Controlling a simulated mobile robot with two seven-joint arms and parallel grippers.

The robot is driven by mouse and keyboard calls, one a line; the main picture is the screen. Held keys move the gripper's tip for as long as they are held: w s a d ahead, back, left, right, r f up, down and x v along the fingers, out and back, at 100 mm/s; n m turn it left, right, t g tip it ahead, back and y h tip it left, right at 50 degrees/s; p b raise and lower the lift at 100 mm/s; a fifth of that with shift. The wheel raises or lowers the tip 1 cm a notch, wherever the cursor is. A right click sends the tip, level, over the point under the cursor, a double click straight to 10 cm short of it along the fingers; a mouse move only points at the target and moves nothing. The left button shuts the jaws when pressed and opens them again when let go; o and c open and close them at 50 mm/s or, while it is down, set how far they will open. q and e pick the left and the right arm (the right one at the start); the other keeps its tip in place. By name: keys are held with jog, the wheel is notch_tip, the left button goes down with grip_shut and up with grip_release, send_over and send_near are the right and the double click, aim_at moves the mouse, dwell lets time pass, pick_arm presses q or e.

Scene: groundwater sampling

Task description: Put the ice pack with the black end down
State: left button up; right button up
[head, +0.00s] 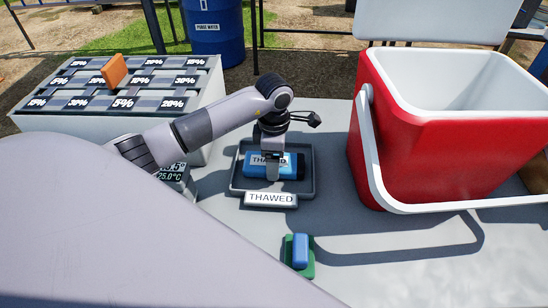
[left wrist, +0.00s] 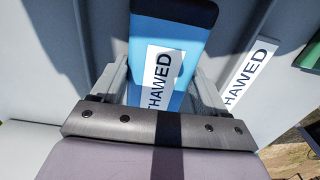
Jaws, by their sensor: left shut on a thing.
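The blue ice pack (head: 287,172) with a black end lies flat in or just over the dark grey tray (head: 308,188), its black end to the right. Its white label reads THAWED. In the left wrist view the ice pack (left wrist: 192,32) runs between my fingers, with its black end at the top. My left gripper (head: 272,172) points down from above and is shut on the pack's middle; it also shows in the left wrist view (left wrist: 163,88). I cannot tell whether the pack touches the tray floor. My right gripper is not in view.
A THAWED sign (head: 270,199) fronts the tray. A red cooler (head: 430,150) with an open white lid stands right. A small blue item sits on a green block (head: 300,268) in front. Left are a thermometer display (head: 172,172) and a rack with percentage labels (head: 60,122).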

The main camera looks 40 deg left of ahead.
pick_arm(q)
jog(key=o, duration=1.3)
jog(key=shift+f, duration=0.1)
notch_tip(320, 180, up, 12)
jog(key=shift+r, duration=0.15)
jog(key=shift+s, duration=0.1)
